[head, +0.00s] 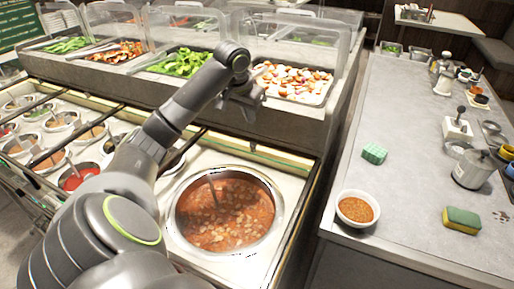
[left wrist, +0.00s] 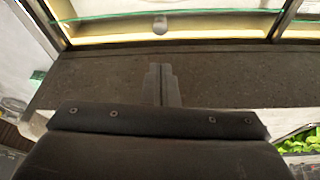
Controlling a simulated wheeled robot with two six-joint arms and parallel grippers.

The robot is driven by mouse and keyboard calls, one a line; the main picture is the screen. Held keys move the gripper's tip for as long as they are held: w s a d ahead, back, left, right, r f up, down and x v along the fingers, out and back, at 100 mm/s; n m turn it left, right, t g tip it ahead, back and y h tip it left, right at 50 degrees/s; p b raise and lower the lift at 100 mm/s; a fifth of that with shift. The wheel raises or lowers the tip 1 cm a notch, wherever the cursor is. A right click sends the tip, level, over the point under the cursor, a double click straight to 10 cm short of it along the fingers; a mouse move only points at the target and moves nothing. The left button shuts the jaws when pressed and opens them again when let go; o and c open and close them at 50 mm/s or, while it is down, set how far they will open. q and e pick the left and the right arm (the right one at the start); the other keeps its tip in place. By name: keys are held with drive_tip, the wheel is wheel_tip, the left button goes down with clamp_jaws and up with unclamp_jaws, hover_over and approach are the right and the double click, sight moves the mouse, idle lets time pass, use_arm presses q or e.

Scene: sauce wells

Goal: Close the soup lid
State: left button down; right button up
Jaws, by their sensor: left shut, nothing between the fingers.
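The soup well (head: 225,210) is a round metal-rimmed pot of reddish-brown soup in the counter. It is uncovered, with a ladle handle standing in it. A pale strip with a green glass-like edge (head: 265,152) runs behind the well; I cannot tell how far it belongs to the soup lid. In the left wrist view, a clear panel with a green edge and a round grey knob (left wrist: 160,25) lies ahead of my fingers. My left gripper (head: 247,112) is above and behind the well, shut and empty. Its fingertips (left wrist: 161,70) are apart from the knob. My right gripper is not in view.
Several sauce wells (head: 62,121) with dark divider bars lie to the left. Clear-guarded food trays (head: 292,82) stand behind. The right counter (head: 400,130) holds a bowl (head: 357,208), a green block (head: 374,154), a sponge (head: 462,220) and metal pots.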

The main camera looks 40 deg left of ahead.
sight(256, 137)
use_arm(q)
drive_tip(key=x, duration=1)
drive_tip(key=shift+f, duration=0.35)
